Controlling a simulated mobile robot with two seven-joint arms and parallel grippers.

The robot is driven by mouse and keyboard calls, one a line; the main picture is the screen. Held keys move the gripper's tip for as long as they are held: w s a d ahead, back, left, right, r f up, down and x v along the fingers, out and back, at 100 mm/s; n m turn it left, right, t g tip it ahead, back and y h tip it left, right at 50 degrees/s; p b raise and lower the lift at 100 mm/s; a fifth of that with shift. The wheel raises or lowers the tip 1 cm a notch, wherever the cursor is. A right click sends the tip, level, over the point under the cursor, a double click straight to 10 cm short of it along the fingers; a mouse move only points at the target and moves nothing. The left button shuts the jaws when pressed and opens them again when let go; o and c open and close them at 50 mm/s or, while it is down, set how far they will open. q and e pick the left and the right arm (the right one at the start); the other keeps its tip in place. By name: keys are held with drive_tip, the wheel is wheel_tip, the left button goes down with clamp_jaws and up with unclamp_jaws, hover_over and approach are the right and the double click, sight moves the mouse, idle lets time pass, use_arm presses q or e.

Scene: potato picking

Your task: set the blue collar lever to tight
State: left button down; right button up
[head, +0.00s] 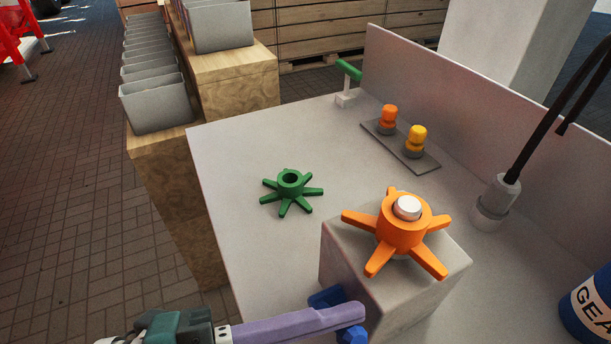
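I make out no blue collar lever for certain in the head view. An orange hub (401,234) with several arms and a pale nut on top sits on a grey block (345,266) at the front of the table. My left arm comes in from the lower left and ends in a purple part with blue pieces at its tip, which I take as my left gripper (340,316). It is in front of the block's left side; contact cannot be told. Whether it is open or shut does not show. My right gripper is out of view.
A green star-shaped wheel (290,190) lies on the grey table (245,145). A green-handled lever (348,70) stands at the back. Orange (388,118) and yellow (415,139) knobs sit on a plate. A lamp base (493,202) and a blue can (590,312) are at right.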

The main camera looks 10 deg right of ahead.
use_arm(q)
drive_tip(key=shift+s+d+f+m, duration=0.15)
drive_tip(key=shift+s+f+m, duration=0.3)
drive_tip(key=shift+m, duration=0.45)
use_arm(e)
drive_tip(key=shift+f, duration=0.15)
use_arm(q)
drive_tip(key=shift+s+d+f+m+t+y+b, duration=0.1)
drive_tip(key=shift+s+f+m+t+y+b, duration=0.2)
drive_tip(key=shift+f+m+t+b, duration=0.6)
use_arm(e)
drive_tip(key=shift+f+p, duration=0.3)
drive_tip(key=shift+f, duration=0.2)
use_arm(q)
drive_tip(key=shift+s+d+f+m+y+b, duration=0.1)
drive_tip(key=shift+f+m+b, duration=0.25)
drive_tip(key=shift+m, duration=0.3)
drive_tip(key=shift+s+a+f+m+y+b, duration=0.1)
drive_tip(key=shift+f+m+b, duration=0.25)
drive_tip(key=shift+m, duration=0.25)
drive_tip(key=shift+s+d+f+m+y+b, duration=0.1)
drive_tip(key=shift+f+m+b, duration=0.25)
drive_tip(key=shift+m, duration=0.3)
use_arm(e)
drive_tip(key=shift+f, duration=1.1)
use_arm(q)
drive_tip(key=shift+w, duration=0.1)
drive_tip(key=c, duration=0.9)
unclamp_jaws()
drive_tip(key=shift+r, duration=0.1)
